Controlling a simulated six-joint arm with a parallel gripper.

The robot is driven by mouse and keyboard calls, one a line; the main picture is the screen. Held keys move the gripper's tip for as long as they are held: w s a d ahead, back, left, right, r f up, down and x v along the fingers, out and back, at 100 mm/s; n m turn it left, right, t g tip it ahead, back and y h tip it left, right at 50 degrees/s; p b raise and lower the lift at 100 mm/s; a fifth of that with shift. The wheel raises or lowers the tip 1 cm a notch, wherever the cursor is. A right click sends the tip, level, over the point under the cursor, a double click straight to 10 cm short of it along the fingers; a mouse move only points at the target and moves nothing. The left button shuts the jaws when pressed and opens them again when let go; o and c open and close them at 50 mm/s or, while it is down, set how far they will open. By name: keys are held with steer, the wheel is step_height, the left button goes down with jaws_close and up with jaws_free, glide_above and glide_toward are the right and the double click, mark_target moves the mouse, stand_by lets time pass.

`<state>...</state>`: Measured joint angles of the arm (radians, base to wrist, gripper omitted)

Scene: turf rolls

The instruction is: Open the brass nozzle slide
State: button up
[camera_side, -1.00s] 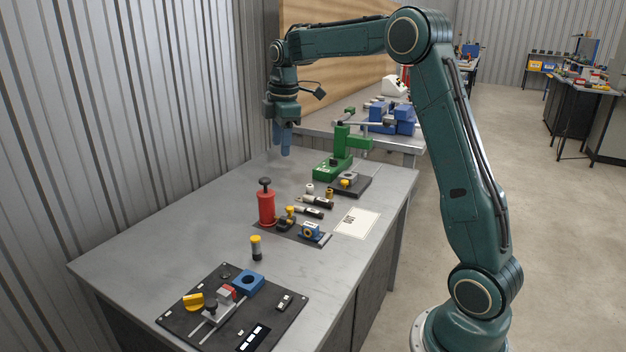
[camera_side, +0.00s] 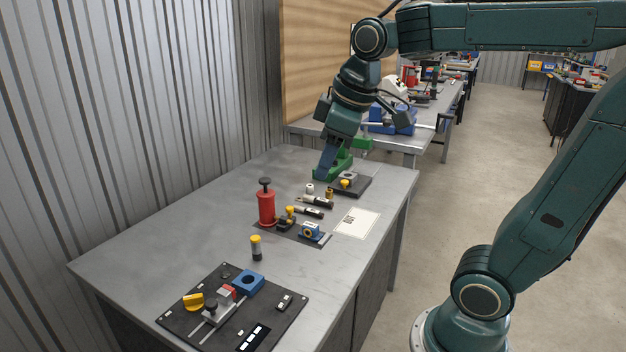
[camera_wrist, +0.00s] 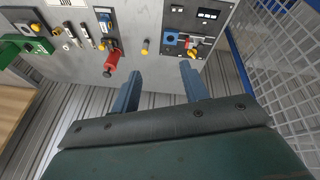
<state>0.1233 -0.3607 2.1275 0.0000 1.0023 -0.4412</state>
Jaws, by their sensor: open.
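No part is clearly readable as the brass nozzle slide. A black panel (camera_side: 262,312) at the front of the table carries a silver sliding block with a red part (camera_side: 227,293) on two rails, a blue block with a round hole (camera_side: 248,283) and a yellow knob (camera_side: 193,301). A small brass-coloured piece (camera_side: 329,193) stands near the dark plate of the green press. My gripper (camera_side: 326,168) is open and empty, tilted above the table's far part and overlapping the green press in the side view. In the wrist view its fingers (camera_wrist: 159,84) are spread apart, with the black panel (camera_wrist: 211,27) beyond.
A red pump (camera_side: 266,206), a yellow-capped cylinder (camera_side: 256,248), dark tubes (camera_side: 309,212) and a blue-and-yellow block (camera_side: 311,231) stand mid-table. The green press (camera_side: 328,172) is at the back. A corrugated wall (camera_side: 130,120) borders the left. The table's left side is clear.

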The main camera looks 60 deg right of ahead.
steer(key=s+a+f+m, duration=0.1)
steer(key=s+f, duration=0.1)
steer(key=s, duration=0.3)
steer(key=s+a+f+m+t, duration=0.1)
steer(key=s+a+f+m, duration=0.1)
steer(key=s, duration=0.3)
steer(key=shift+s+a+f+m+y, duration=0.15)
steer(key=shift+a+f+m+y, duration=0.15)
steer(key=shift+f, duration=0.2)
steer(key=c, duration=0.7)
steer(key=shift+w+d+r, duration=0.1)
steer(key=shift+w+r, duration=0.05)
steer(key=shift+w, duration=0.2)
jaws_close()
steer(key=w+d+m, duration=0.1)
steer(key=w+d, duration=0.4)
steer(key=w, duration=0.6)
steer(key=w+d+m, duration=0.1)
steer(key=w+d, duration=0.5)
steer(key=w, duration=0.5)
steer(key=w+d+f, duration=0.6)
steer(key=d+f, duration=0.1)
steer(key=d, duration=0.2)
steer(key=w+d+f+m+g+h, duration=0.1)
steer(key=w+d+f, duration=0.4)
steer(key=d+f, duration=0.3)
steer(key=shift+w+d+f+g, duration=0.25)
steer(key=shift+w+d+g, duration=0.1)
steer(key=shift+d, duration=0.2)
